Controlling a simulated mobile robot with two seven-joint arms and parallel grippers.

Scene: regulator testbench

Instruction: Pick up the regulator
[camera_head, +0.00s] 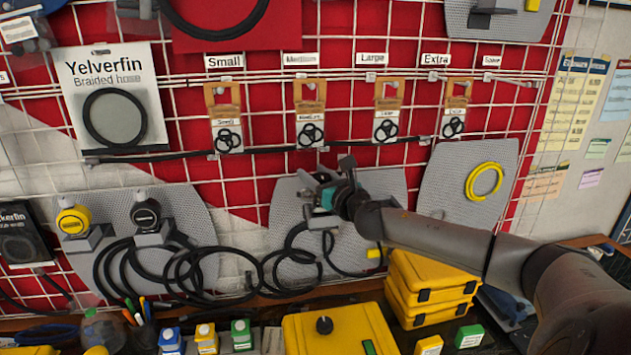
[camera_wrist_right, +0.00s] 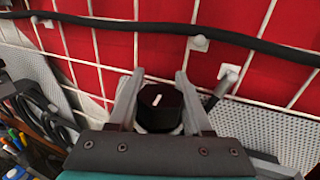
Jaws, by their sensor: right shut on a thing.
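In the right wrist view a black regulator (camera_wrist_right: 160,105) with a round top and a short white mark sits between the two grey fingers of my right gripper (camera_wrist_right: 160,84). The fingers are shut on its sides. In the head view my right gripper (camera_head: 324,190) is in front of the grey perforated panel at the middle of the wall grid. There the gripper and wrist mostly hide the held regulator. I cannot tell whether it still touches its mount. My left gripper is in neither view.
A yellow-topped regulator (camera_head: 74,219) and a black-topped one (camera_head: 146,214) sit on mounts at left. Black hoses (camera_head: 185,272) loop below. Yellow cases (camera_head: 430,285) stand under my right arm. A black cable (camera_wrist_right: 220,33) runs along the grid above the gripper.

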